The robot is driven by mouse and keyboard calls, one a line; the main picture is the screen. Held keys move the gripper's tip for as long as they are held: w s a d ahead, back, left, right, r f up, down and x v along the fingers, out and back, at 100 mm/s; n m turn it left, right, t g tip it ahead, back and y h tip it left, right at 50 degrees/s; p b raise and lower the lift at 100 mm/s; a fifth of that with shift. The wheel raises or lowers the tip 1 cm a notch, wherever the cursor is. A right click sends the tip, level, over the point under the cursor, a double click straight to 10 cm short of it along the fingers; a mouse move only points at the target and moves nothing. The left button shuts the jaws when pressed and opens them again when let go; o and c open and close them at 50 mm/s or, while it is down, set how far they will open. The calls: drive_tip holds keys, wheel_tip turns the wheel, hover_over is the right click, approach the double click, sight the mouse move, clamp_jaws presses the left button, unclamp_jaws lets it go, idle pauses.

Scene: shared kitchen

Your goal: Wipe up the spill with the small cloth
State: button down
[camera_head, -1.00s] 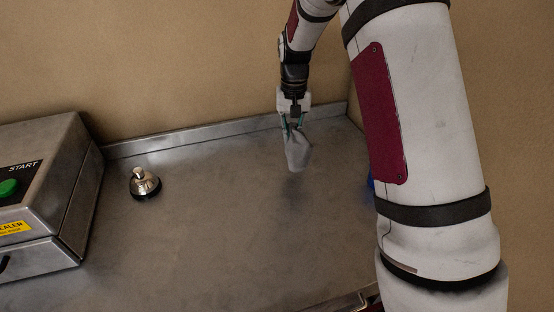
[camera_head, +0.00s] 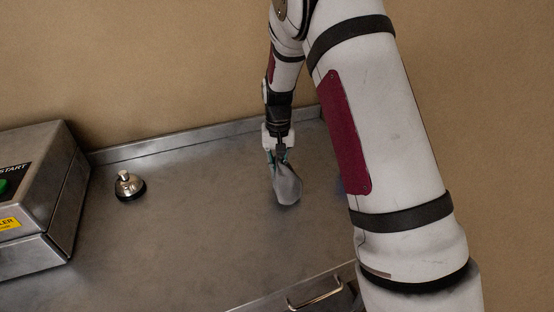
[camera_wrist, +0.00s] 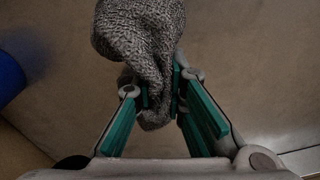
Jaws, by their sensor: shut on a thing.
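The small cloth (camera_head: 287,187) is grey and hangs bunched from my gripper (camera_head: 277,158) over the metal counter. In the wrist view the knitted cloth (camera_wrist: 142,40) is pinched between the green-lined fingers of my gripper (camera_wrist: 160,92). Its lower end is close to the counter top; I cannot tell whether it touches. I cannot make out a clear spill on the counter; any spill may be hidden or too faint to see.
The metal counter (camera_head: 190,225) has a raised back edge and is mostly clear. A bell (camera_head: 128,186) stands to the left, beside a metal sealer machine (camera_head: 40,215). A blue object (camera_wrist: 8,75) shows at the left of the wrist view. A handle (camera_head: 315,294) is at the front.

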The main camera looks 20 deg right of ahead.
drive_tip(key=shift+f+b, duration=0.3)
drive_tip(key=shift+f, duration=1)
drive_tip(key=c, duration=0.8)
unclamp_jaws()
drive_tip(key=shift+f, duration=0.15)
